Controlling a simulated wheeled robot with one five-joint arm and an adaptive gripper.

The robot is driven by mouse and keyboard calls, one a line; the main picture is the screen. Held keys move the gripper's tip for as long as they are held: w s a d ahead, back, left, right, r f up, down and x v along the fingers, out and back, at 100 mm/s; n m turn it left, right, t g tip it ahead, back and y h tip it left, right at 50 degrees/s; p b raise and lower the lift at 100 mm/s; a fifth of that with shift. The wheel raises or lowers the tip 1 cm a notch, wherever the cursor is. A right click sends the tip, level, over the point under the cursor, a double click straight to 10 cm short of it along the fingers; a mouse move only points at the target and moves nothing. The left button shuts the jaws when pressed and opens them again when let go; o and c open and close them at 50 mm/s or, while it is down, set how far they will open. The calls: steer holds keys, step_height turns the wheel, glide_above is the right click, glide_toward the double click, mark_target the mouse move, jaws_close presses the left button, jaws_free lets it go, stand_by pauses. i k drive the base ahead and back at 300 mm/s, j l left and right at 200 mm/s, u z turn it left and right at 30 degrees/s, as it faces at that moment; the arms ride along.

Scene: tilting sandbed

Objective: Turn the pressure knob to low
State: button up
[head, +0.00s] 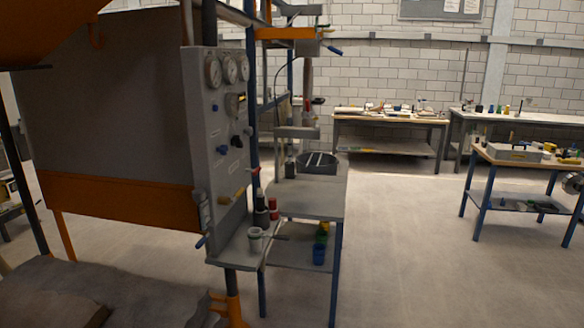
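A grey control panel (205,130) stands upright left of centre, seen at a slant. Three round gauges (229,69) sit in a row near its top. Below them are a black knob (237,141), a small blue knob (222,150) and other small controls. The labels are too small to read, so I cannot tell which control is the pressure knob or where it points. A yellow handle (238,195) is lower on the panel. My gripper is not in view.
A grey shelf (238,246) with a white cup and bottles juts out below the panel. A grey table (312,199) stands behind it. The orange-framed sandbed rig fills the left. Open floor (400,250) lies to the right, with workbenches (385,120) along the back wall.

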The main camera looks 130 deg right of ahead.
mark_target(224, 148)
steer(key=z, duration=4.1)
steer(key=l+u, duration=0.45)
steer(key=l, duration=0.8)
